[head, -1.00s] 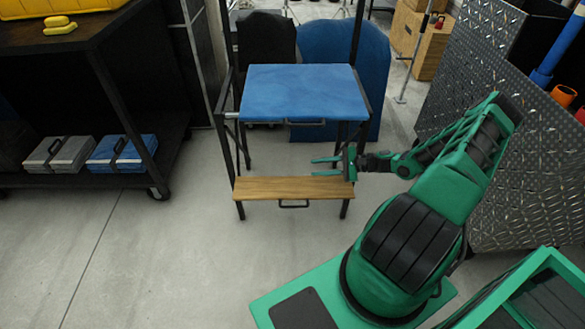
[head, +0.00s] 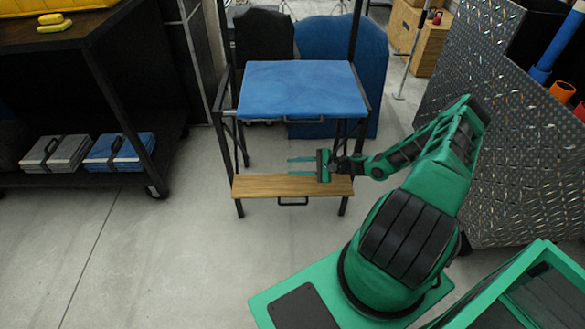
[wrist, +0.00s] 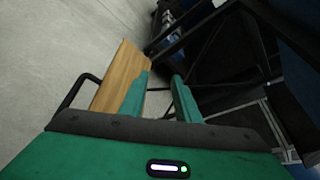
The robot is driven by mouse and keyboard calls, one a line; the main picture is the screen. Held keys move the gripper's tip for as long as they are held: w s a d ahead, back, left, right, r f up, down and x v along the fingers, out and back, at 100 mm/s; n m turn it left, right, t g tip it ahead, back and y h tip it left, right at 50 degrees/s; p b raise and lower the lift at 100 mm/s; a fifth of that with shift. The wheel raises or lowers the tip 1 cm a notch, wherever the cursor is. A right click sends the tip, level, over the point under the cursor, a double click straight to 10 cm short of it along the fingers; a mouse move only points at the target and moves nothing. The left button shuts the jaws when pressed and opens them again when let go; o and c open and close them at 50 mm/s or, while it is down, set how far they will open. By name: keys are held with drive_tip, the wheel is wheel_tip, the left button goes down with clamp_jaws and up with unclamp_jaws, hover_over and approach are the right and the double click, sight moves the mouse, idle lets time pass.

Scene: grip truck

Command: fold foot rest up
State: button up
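The foot rest (head: 260,186) is a wooden board, lying flat and low at the front of a black-framed chair with a blue seat (head: 302,90). A dark handle (head: 293,203) hangs from its front edge. My gripper (head: 303,165) is over the right half of the board, just above or behind it, with its fingers pointing left. The fingers are apart and nothing shows between them. In the wrist view, the board (wrist: 119,75) lies ahead and left of my gripper (wrist: 163,88), and the handle (wrist: 78,90) is at the left. Contact with the board cannot be told.
A dark shelf cart (head: 100,80) with grey and blue cases (head: 118,150) stands at the left. A metal tread-plate panel (head: 480,140) stands at the right behind my arm. The floor in front of the foot rest is clear.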

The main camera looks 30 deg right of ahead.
drive_tip(key=shift+w+a+f, duration=0.15)
drive_tip(key=shift+w+a, duration=0.1)
drive_tip(key=shift+a, duration=0.05)
clamp_jaws()
idle(1.3)
unclamp_jaws()
drive_tip(key=v, duration=1)
drive_tip(key=shift+s+d, duration=0.15)
drive_tip(key=shift+d, duration=0.2)
